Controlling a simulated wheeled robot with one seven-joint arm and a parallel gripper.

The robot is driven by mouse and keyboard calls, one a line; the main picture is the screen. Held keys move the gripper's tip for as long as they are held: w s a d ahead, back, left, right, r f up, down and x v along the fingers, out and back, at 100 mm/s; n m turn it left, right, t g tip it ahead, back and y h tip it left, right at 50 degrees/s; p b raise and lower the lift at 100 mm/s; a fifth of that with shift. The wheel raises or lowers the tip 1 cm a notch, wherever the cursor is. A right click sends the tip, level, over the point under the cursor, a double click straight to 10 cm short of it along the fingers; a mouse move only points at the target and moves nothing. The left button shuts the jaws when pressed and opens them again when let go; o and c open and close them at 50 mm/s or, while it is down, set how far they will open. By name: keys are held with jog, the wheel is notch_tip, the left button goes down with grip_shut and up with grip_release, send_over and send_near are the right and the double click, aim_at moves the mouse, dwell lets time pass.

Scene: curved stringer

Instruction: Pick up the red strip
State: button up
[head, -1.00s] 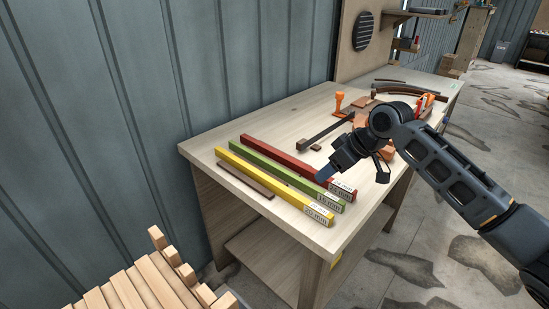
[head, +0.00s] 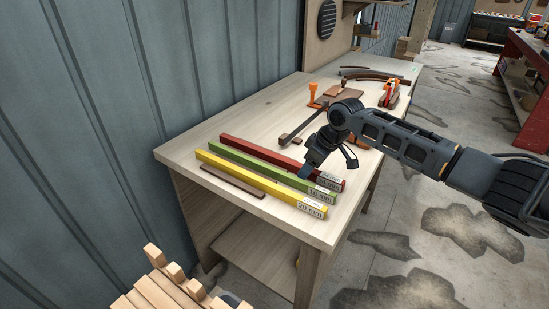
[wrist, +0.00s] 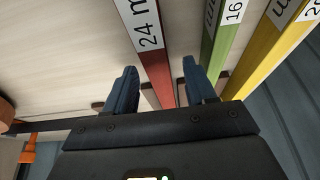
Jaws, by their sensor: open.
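The red strip (head: 270,156) lies on the wooden workbench, the farthest from the front of three parallel labelled strips. Its right end carries a white label that reads 24 mm in the wrist view. My gripper (head: 304,176) is over the label end of the strips. In the wrist view the two blue fingers of my gripper (wrist: 160,88) stand apart with nothing held. The red strip (wrist: 155,70) runs through the space between the fingers. I cannot tell how far the fingertips are above it.
A green strip (head: 240,158) and a yellow strip (head: 250,179) lie parallel beside the red one. A thin brown strip (head: 232,182) lies in front. An orange clamp (head: 313,93) and dark bars are farther back. Slatted wood (head: 160,290) stands at lower left.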

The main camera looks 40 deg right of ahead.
jog(key=shift+w+f, duration=0.1)
jog(key=shift+f, duration=0.25)
jog(key=shift+f, duration=0.1)
grip_shut()
dwell(0.6)
